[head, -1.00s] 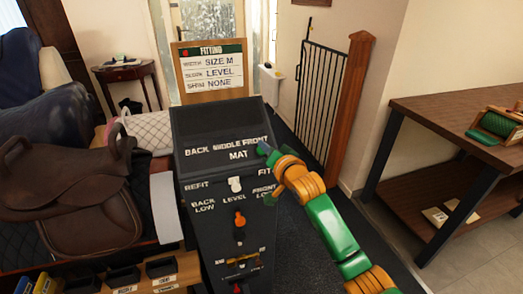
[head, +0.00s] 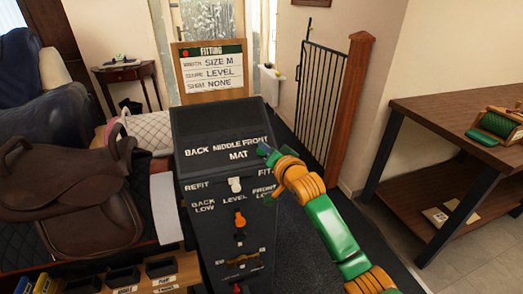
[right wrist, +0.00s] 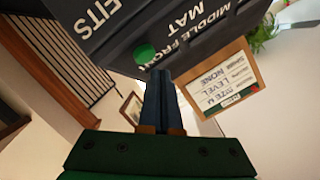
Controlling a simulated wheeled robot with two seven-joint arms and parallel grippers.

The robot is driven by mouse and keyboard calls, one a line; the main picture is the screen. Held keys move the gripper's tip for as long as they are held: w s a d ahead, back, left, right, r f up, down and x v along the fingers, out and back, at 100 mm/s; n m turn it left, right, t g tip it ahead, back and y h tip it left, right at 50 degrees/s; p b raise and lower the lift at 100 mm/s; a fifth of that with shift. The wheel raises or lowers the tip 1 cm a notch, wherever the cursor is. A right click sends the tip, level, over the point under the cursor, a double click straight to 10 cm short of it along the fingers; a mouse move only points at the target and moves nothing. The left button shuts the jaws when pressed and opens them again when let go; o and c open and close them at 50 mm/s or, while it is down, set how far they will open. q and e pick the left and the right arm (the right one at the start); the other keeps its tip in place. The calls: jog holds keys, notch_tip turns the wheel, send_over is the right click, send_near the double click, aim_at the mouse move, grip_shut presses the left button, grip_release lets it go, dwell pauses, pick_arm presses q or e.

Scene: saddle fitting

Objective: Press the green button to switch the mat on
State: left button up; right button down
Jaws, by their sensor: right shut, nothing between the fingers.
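The dark control box (head: 218,118) stands in the middle of the head view, with white lettering including MAT. My right gripper (head: 266,152) is at the right edge of its lettered face, beside the words FRONT and MAT. In the right wrist view the green button (right wrist: 145,54) sits on the box face near the lettering. My right gripper also shows there (right wrist: 161,72), shut and empty, its fingertips just below and right of the button. I cannot tell whether they touch it. In the head view the button is hidden behind the gripper. My left gripper is not in view.
A board (head: 211,72) behind the box reads SIZE M, LEVEL, NONE. An orange knob (head: 240,220) and a white switch (head: 235,185) are lower on the box. A brown saddle (head: 70,200) lies at left. A wooden table (head: 450,115) stands at right.

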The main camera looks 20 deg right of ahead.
dwell(0.4)
jog(key=shift+w+f, duration=0.25)
jog(key=shift+f, duration=0.1)
jog(key=shift+w+f+b, duration=0.25)
jog(key=shift+f+b, duration=0.25)
jog(key=shift+b, duration=0.2)
dwell(0.5)
jog(key=s+r+p, duration=0.1)
jog(key=p, duration=0.2)
jog(key=shift+r, duration=0.35)
